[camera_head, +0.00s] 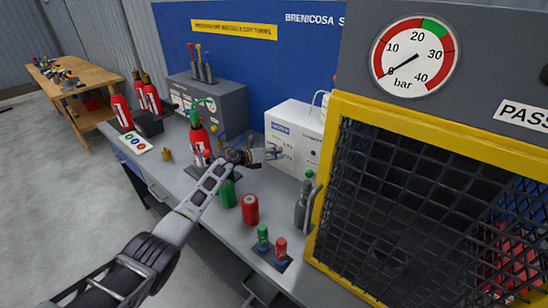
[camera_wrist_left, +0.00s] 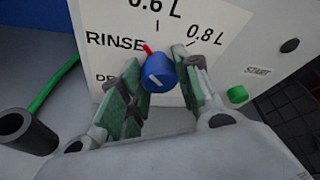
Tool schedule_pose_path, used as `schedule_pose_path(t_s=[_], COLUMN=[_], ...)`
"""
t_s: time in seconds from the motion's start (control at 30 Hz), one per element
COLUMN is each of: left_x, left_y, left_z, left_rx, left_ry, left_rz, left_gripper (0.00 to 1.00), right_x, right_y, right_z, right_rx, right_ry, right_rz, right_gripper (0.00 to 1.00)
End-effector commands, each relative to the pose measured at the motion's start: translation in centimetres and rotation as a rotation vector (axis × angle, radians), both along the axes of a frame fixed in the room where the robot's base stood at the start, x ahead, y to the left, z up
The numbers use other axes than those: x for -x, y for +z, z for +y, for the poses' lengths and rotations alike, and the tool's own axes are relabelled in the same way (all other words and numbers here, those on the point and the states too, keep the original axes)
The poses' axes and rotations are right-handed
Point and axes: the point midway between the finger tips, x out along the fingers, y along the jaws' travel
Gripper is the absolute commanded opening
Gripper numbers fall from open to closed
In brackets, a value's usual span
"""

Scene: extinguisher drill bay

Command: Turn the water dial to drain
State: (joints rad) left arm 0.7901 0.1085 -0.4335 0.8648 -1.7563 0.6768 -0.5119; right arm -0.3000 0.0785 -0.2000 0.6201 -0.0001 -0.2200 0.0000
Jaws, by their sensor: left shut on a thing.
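The water dial (camera_wrist_left: 160,80) is a blue knob with a red pointer on the front panel of a white box (camera_head: 283,118). Its red pointer tilts up and left, close to the RINSE mark and left of the 0.6 L mark. A label starting with D, below RINSE, is partly hidden by a finger. My left gripper (camera_head: 272,154) is at the front of the white box. In the left wrist view its green-padded fingers (camera_wrist_left: 158,72) are on either side of the dial and shut on it. My right gripper is not in view.
A green START button (camera_wrist_left: 237,95) is right of the dial. Below the arm stand a green canister (camera_head: 228,194) and a red canister (camera_head: 251,210). A red extinguisher (camera_head: 199,145) stands left of the gripper. A yellow-framed mesh cage (camera_head: 335,160) is at right.

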Motion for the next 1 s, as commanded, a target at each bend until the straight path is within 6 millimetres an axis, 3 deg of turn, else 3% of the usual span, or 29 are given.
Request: schedule_pose_path(t_s=[0.63,0.67,0.8,1.0], left_x=[0.05,0.05,0.03,0.02], left_y=[-0.24,-0.24,-0.18,-0.1], left_z=[0.1,0.1,0.07,0.04], left_rx=[0.047,0.047,0.049,0.048], left_ry=[0.001,0.001,0.001,0.001], left_rz=[0.039,0.039,0.039,0.037], left_gripper=[0.09,0.35,0.53,0.54], right_x=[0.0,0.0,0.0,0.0], right_y=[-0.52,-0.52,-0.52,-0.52], right_z=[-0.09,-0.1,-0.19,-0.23], right_rx=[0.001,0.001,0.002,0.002], right_ry=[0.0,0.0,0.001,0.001], right_rz=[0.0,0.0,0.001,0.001], right_gripper=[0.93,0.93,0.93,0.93])
